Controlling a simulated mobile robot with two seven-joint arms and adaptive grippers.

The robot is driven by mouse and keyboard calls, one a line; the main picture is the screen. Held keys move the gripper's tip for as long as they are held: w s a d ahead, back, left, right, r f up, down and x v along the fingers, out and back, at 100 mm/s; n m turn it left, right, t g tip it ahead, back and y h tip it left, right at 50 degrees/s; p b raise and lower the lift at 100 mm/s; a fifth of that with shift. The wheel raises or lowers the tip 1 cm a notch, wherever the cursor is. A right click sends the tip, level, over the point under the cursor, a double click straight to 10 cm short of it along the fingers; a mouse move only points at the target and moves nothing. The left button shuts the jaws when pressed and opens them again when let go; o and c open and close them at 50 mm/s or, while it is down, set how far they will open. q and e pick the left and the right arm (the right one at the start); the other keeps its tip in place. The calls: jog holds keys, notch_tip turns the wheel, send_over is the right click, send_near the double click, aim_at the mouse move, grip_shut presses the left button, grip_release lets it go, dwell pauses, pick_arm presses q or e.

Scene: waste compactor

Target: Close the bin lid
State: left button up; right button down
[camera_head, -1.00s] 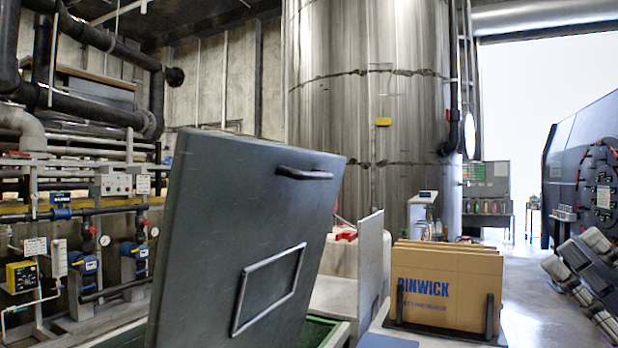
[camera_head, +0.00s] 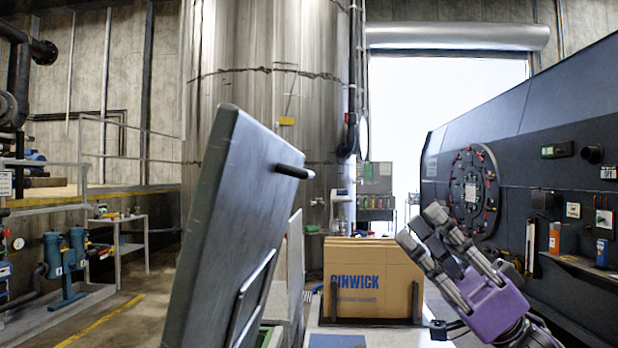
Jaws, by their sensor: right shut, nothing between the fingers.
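The bin lid (camera_head: 225,225) is a large dark grey panel in the left middle of the head view. It stands raised and tilted, seen partly edge-on. A dark bar handle (camera_head: 295,172) sticks out from its face near the top, and a rectangular frame (camera_head: 252,300) sits lower down. A small part of the green bin (camera_head: 270,337) shows below the lid; the rest is hidden or out of view. My right gripper (camera_head: 422,227), with grey fingers and a purple body, is shut and empty. It is to the right of the lid and handle, apart from both. My left gripper is not in view.
Flat cardboard sheets (camera_head: 372,272) stand in a dark rack behind the gap between lid and gripper. A grey upright panel (camera_head: 295,262) stands just behind the lid. A large dark machine (camera_head: 540,150) fills the right side. Open floor shows at the left.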

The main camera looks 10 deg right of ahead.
pick_arm(q)
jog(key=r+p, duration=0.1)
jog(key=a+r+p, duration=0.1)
jog(key=p, duration=0.1)
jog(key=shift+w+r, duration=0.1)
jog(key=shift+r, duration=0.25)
pick_arm(e)
jog(key=a+f+x, duration=0.2)
jog(key=x, duration=1.1)
jog(key=shift+w+a, duration=0.2)
jog(key=shift+w, duration=0.1)
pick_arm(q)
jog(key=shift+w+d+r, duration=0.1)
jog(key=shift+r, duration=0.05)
